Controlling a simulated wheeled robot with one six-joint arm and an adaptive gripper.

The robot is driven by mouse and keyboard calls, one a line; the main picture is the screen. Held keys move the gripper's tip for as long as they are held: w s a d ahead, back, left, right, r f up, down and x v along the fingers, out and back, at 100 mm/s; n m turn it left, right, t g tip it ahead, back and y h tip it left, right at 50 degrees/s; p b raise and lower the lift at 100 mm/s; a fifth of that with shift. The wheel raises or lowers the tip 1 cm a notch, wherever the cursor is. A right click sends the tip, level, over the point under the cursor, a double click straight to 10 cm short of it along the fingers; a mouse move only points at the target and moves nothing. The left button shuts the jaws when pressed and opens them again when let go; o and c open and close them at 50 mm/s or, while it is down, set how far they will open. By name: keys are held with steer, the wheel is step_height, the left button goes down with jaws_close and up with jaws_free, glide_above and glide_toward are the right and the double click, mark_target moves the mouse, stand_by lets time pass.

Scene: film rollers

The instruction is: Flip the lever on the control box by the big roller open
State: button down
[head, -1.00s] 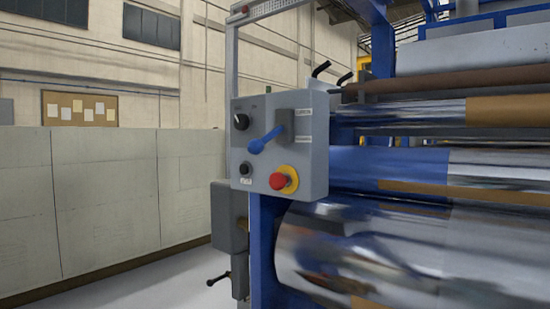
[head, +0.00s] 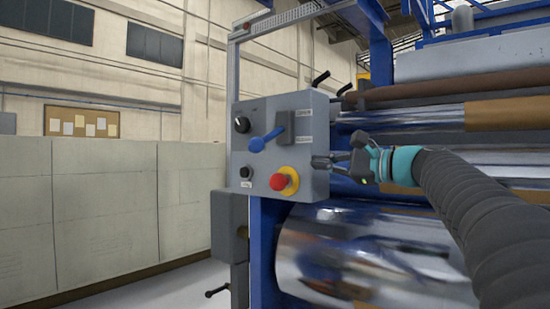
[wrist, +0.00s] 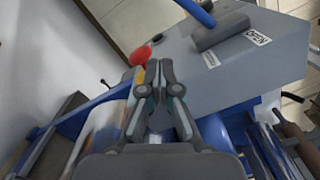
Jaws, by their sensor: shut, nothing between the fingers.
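The grey control box (head: 240,170) stands on a blue frame left of the big roller. Its lever (head: 262,142) has a blue handle that slants down to the left from a dark grey block (head: 285,127). In the wrist view the blue lever (wrist: 197,10) is partly cut off at the top edge, near a label reading OPEN (wrist: 257,37). My gripper (head: 318,161) is shut and empty. It points left at the right side of the box, below and right of the lever; in the head view I cannot tell whether it touches the box.
A red emergency button (head: 278,183) with a yellow ring sits low on the box, and it shows just beyond my fingertips in the wrist view (wrist: 141,55). Black knobs (head: 242,124) are on the left. The big shiny roller (head: 370,255) is below my arm. Free space lies left of the box.

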mark_target(266, 139)
steer(key=shift+a, duration=0.1)
steer(key=w+a+r, duration=0.2)
steer(key=w+a, duration=0.1)
steer(key=a, duration=0.7)
steer(key=shift+w+a+p, duration=0.25)
steer(key=shift+a+p, duration=0.15)
steer(key=shift+r, duration=0.1)
